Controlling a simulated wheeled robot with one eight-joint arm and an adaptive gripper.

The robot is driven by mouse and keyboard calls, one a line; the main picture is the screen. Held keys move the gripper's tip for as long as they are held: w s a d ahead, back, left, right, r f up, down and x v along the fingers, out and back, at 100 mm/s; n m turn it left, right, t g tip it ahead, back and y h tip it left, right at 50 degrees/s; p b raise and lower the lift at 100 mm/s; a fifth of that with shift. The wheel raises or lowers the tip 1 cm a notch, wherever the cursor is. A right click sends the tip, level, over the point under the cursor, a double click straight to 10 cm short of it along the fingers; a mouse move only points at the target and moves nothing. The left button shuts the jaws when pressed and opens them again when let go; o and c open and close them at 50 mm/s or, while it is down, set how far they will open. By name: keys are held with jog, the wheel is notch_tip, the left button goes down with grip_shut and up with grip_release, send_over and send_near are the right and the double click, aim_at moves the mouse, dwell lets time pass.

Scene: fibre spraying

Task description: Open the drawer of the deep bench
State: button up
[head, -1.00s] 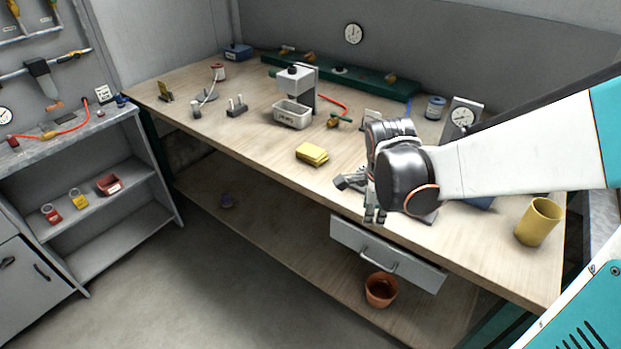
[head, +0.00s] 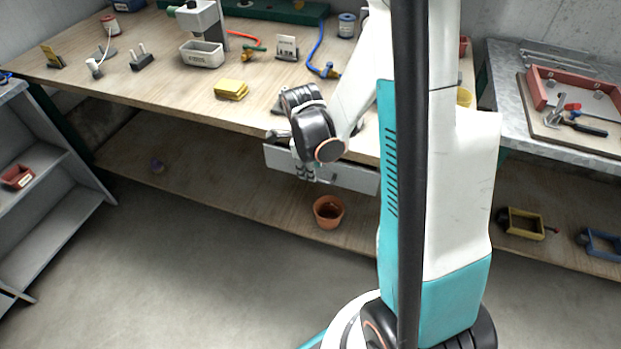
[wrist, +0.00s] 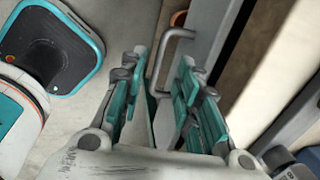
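The deep bench (head: 165,95) has a wooden top and a grey drawer (head: 350,178) under its front edge. The drawer front also shows in the wrist view (wrist: 213,30); I see no clear gap showing it pulled out. Its grey bar handle (wrist: 172,38) lies just ahead of my gripper (wrist: 158,72), around the space between the fingertips. The two fingers are apart, with nothing seen clamped between them. In the head view my gripper (head: 304,172) points down in front of the drawer's left part and hides some of it, including most of the handle.
A terracotta pot (head: 328,212) stands on the lower shelf below the drawer. Yellow pads (head: 231,89), a white tray (head: 201,54) and small tools lie on the bench top. A grey shelf unit (head: 60,205) is at left, a metal bench (head: 500,90) at right. The floor between is clear.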

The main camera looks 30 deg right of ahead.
jog(key=shift+w+d+f+b, duration=0.2)
jog(key=shift+f+b, duration=0.15)
jog(key=shift+f, duration=0.75)
jog(key=shift+w+d+f+b, duration=0.15)
jog(key=shift+f+b, duration=0.2)
jog(key=shift+f, duration=0.7)
jog(key=shift+s, duration=0.1)
grip_shut()
